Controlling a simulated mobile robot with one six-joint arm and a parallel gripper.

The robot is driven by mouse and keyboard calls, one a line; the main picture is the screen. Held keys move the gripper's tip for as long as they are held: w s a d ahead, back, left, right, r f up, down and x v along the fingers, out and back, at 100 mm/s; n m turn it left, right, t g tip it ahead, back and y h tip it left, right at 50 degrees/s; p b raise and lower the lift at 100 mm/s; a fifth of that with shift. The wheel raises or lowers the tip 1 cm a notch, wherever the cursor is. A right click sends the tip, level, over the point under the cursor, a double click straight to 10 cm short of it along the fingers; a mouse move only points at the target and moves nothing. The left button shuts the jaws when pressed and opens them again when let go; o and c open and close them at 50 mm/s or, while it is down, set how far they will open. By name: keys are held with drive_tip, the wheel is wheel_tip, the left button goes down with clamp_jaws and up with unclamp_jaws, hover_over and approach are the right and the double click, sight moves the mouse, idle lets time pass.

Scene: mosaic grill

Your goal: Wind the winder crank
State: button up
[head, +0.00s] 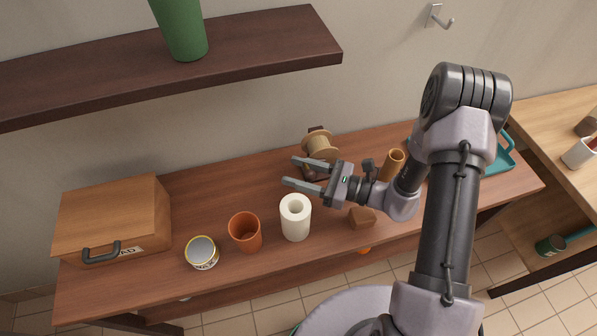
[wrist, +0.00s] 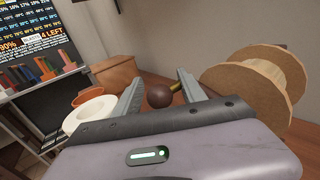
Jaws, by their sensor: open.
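The winder shows as a wooden spool (head: 320,148) with tan thread on a dark stand, at the back of the table in the head view. In the wrist view the spool (wrist: 262,82) is large at the right. The crank's dark round knob (wrist: 160,95) with a short brass-coloured rod (wrist: 175,87) appears between my fingers there. My gripper (head: 290,171) points left, just in front of the spool in the head view. In the wrist view my gripper (wrist: 158,84) is open, its fingers on either side of the knob. Contact cannot be told. The crank is not clear in the head view.
A white roll (head: 296,222), an orange cup (head: 245,236) and a tin (head: 201,252) stand along the front. A wooden bread box (head: 112,215) is at the left. A brown block (head: 362,217) and an orange cylinder (head: 392,164) are near my arm. A dark shelf (head: 250,38) overhangs the back.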

clamp_jaws()
idle(1.4)
